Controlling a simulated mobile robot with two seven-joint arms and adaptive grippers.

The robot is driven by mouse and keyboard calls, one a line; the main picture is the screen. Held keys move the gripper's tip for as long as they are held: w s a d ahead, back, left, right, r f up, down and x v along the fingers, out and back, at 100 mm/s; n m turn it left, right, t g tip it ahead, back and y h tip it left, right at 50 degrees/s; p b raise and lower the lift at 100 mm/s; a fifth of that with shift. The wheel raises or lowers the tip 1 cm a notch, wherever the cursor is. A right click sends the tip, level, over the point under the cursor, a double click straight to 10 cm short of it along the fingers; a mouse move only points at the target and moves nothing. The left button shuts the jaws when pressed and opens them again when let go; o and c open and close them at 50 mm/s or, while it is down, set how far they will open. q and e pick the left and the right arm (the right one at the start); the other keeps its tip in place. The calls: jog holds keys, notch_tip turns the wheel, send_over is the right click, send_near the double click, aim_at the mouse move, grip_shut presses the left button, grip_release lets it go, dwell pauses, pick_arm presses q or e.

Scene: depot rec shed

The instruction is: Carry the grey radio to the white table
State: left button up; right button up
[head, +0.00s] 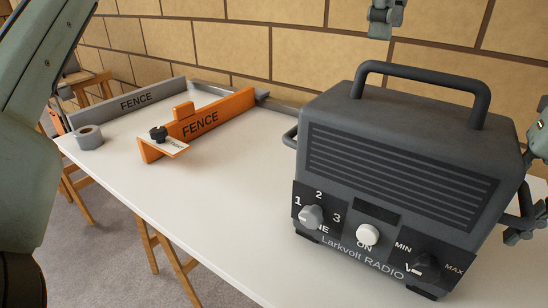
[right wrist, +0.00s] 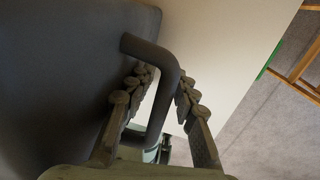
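The dark grey radio (head: 400,150) has a top handle, front knobs and the words "Larkvolt RADIO". It appears to stand upright on the white table (head: 185,190). A side handle sticks out from its left end. My right gripper (head: 525,215) is at the radio's right end, partly cut off by the frame. In the right wrist view, its two fingers lie on either side of the side handle (right wrist: 165,85), with pale gaps showing beside the bar. My left gripper (head: 383,18) is high up behind the radio, apart from it, mostly cropped by the top edge.
An orange fence (head: 215,115) and a grey fence (head: 130,103) stand on the table's far left part. A grey tape roll (head: 89,137) sits near its left edge. A brick wall runs behind.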

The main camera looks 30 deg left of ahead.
notch_tip(320, 180, up, 12)
jog(key=d, duration=0.2)
dwell(0.4)
jog(key=shift+d+f, duration=0.1)
jog(key=shift+f, duration=0.05)
